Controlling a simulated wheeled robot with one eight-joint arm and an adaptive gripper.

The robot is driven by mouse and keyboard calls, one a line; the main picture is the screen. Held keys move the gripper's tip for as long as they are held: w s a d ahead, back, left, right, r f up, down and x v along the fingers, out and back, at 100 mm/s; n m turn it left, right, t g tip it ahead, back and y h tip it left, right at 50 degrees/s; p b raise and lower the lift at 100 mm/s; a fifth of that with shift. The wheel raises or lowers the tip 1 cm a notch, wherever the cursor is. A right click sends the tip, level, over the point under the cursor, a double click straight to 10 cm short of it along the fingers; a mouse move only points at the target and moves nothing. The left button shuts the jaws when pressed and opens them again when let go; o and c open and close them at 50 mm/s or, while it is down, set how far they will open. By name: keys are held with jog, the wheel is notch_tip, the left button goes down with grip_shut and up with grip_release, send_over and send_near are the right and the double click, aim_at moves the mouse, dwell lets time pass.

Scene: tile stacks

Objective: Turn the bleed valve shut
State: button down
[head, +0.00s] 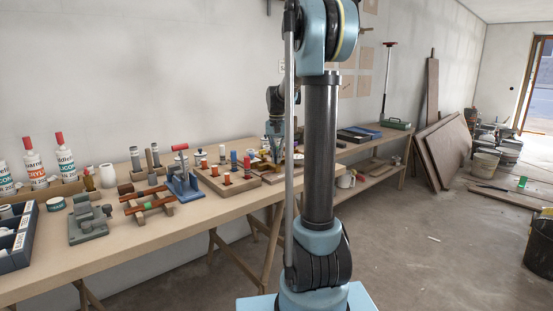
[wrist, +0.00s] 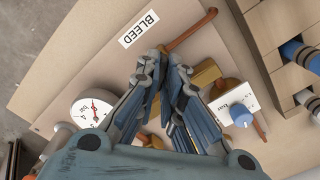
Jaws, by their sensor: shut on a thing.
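My gripper (wrist: 163,63) points down at a wooden board carrying pipework, with its fingers shut on the bleed valve. The valve's handle is hidden between the fingers, so I cannot tell its angle. The white BLEED label (wrist: 140,28) lies just above the fingertips in the wrist view. A copper pipe (wrist: 193,30) runs up and right from beside the fingertips. Brass fittings (wrist: 207,74) show to the right of the fingers. In the head view my gripper (head: 274,150) is over the far part of the bench, small and partly hidden by my arm.
A round pressure gauge (wrist: 92,108) with a red needle sits left of the fingers. A blue knob (wrist: 240,116) on a white plate marked "bar" sits at right. A wooden rack with blue-ended cylinders (wrist: 292,50) stands close by. The workbench (head: 150,241) holds several other fixtures.

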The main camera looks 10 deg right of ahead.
jog(key=m, duration=0.3)
jog(key=shift+w+m, duration=0.1)
jog(key=shift+m, duration=2)
jog(key=shift+a, duration=0.1)
jog(key=c, duration=1.7)
grip_release()
notch_tip(320, 180, up, 12)
jog(key=shift+f, duration=0.1)
